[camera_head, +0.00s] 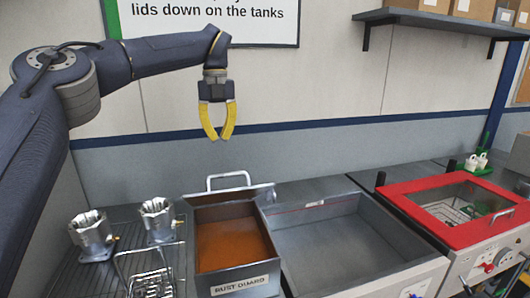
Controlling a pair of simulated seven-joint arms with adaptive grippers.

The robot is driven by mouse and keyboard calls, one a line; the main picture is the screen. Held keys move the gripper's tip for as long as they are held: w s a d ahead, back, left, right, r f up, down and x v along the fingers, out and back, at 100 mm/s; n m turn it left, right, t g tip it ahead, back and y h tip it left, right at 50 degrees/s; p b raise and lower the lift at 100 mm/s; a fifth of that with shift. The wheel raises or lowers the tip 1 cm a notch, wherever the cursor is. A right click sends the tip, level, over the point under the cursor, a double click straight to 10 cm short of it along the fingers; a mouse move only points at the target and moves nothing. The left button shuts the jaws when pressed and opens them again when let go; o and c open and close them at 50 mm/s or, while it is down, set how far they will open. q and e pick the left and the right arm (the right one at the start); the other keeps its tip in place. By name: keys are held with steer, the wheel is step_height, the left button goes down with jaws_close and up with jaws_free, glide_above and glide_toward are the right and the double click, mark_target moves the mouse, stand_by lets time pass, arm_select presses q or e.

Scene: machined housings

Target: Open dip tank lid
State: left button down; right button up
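The dip tank (235,280) is a grey rectangular box with a label reading RUST GUARD, at the lower middle of the head view. Its top shows open, with a flat brown surface (228,245) inside. A pale bar handle (229,178) rises at its back edge; I cannot tell whether a raised lid stands there. My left gripper (218,138) has yellow fingers pointing down, with a small gap between the tips. It is empty and hangs well above the back of the tank, touching nothing. My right gripper is not in view.
Two machined housings (92,236) (158,219) and a wire basket (150,275) stand left of the tank. A wide grey basin (330,240) adjoins on the right, then a red-framed unit with a window (470,235). A wall shelf (440,20) holds boxes.

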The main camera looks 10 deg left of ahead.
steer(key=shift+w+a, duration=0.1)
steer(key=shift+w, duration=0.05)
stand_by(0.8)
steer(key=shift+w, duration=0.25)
